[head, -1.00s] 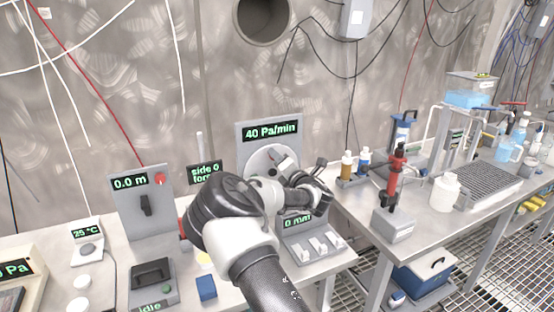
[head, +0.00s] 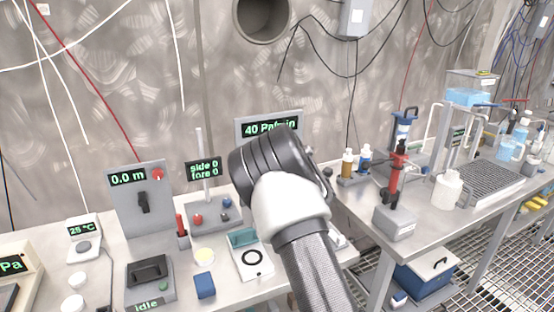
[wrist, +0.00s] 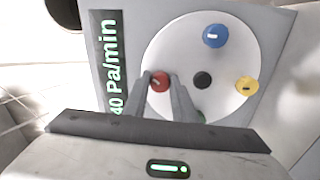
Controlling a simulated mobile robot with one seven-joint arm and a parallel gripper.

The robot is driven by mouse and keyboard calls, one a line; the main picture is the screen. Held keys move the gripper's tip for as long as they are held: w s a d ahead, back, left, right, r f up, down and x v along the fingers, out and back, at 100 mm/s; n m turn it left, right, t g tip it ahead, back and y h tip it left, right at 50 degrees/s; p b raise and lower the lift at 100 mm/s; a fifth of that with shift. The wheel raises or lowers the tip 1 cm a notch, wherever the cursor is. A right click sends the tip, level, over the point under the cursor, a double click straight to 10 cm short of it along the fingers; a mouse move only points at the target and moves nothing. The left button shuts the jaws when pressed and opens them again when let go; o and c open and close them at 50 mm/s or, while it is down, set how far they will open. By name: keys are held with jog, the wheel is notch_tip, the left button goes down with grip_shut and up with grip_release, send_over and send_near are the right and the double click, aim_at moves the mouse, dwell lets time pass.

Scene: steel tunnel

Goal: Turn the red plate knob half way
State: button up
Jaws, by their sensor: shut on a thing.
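The red plate knob (wrist: 159,82) sits on a white round plate (wrist: 222,105) in the wrist view. My gripper (wrist: 161,84) has its two fingers on either side of the red knob and is shut on it. A blue knob (wrist: 214,36), a yellow knob (wrist: 247,86) and a black centre (wrist: 202,80) show on the same plate. A green knob (wrist: 200,117) is partly hidden by a finger. The panel (head: 242,129) reads 40 Pa/min in the head view, where my arm hides the plate and knobs.
Left of my arm stand a grey panel (head: 127,212) reading 0.0 m, a small joystick box (head: 218,217), a blue block (head: 204,286) and an idle device (head: 150,285). To the right are a red-topped stand (head: 397,190) and bottles (head: 347,162).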

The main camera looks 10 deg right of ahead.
jog(key=m+b, duration=0.4)
jog(key=m, duration=0.7)
jog(key=shift+m, duration=0.3)
jog(key=shift+f, duration=0.1)
dwell(0.3)
jog(key=o, duration=1)
jog(key=shift+o, duration=0.2)
jog(key=p+v, duration=0.1)
jog(key=v, duration=1.6)
jog(key=shift+s, duration=0.25)
jog(key=shift+d, duration=0.1)
